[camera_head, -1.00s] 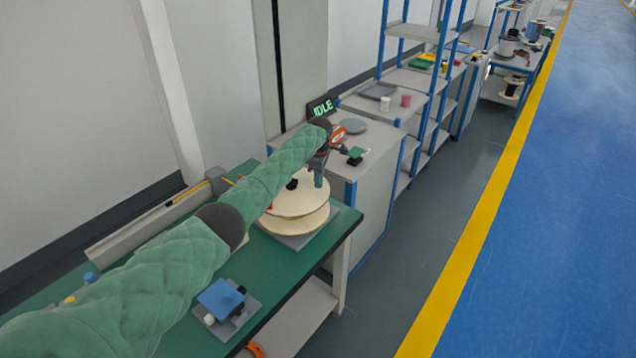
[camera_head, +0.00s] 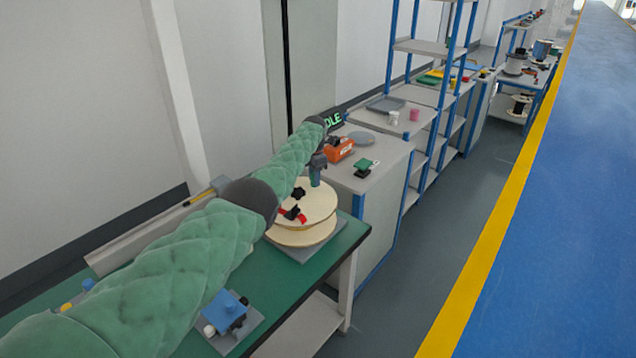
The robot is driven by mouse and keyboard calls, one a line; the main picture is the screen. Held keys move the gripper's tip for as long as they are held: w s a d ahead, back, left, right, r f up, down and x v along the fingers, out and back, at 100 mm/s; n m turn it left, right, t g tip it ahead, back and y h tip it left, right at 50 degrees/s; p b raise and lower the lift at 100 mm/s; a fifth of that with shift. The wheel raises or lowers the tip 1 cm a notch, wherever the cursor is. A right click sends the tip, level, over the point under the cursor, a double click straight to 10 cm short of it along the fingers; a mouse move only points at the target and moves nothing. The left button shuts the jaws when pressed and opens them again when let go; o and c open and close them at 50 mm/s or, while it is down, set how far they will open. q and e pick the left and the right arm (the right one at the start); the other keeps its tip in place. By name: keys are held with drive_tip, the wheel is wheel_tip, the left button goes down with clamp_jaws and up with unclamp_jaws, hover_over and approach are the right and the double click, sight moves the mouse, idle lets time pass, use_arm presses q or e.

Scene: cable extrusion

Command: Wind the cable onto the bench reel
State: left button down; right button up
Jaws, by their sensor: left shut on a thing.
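The bench reel (camera_head: 318,205) has two pale round flanges and sits on a grey base plate on the green bench. A black hub knob (camera_head: 299,192) is at its middle. A red and black piece (camera_head: 293,213) sits on the top flange near the front. My left gripper (camera_head: 316,170) is over the far part of the top flange, shut on a short grey-blue upright handle (camera_head: 315,178) of the reel. My left arm hides the reel's left side. I cannot make out the cable. My right gripper is not in view.
A blue block on a grey plate (camera_head: 248,327) stands at the bench's front. Beyond the bench, a cabinet (camera_head: 378,185) holds an orange box (camera_head: 341,149), a green-topped item (camera_head: 366,165) and a display (camera_head: 332,120). Shelving stands behind it. The aisle on the right is clear.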

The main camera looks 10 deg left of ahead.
use_arm(q)
drive_tip(key=shift+w+a+n, duration=0.15)
drive_tip(key=shift+a+n, duration=0.15)
drive_tip(key=shift+n, duration=0.1)
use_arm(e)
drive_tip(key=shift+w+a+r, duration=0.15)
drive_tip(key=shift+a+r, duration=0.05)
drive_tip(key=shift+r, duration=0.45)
use_arm(q)
drive_tip(key=c, duration=1.1)
unclamp_jaws()
drive_tip(key=shift+c, duration=0.2)
drive_tip(key=shift+r+b, duration=0.35)
drive_tip(key=shift+r, duration=1.3)
wheel_tip(320, 180, up, 4)
drive_tip(key=shift+f+b, duration=0.25)
drive_tip(key=shift+b, duration=0.2)
drive_tip(key=shift+r, duration=0.55)
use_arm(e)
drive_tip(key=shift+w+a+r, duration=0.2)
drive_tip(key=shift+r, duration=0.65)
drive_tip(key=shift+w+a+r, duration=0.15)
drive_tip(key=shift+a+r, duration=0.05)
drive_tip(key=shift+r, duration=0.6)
use_arm(q)
drive_tip(key=shift+f, duration=0.1)
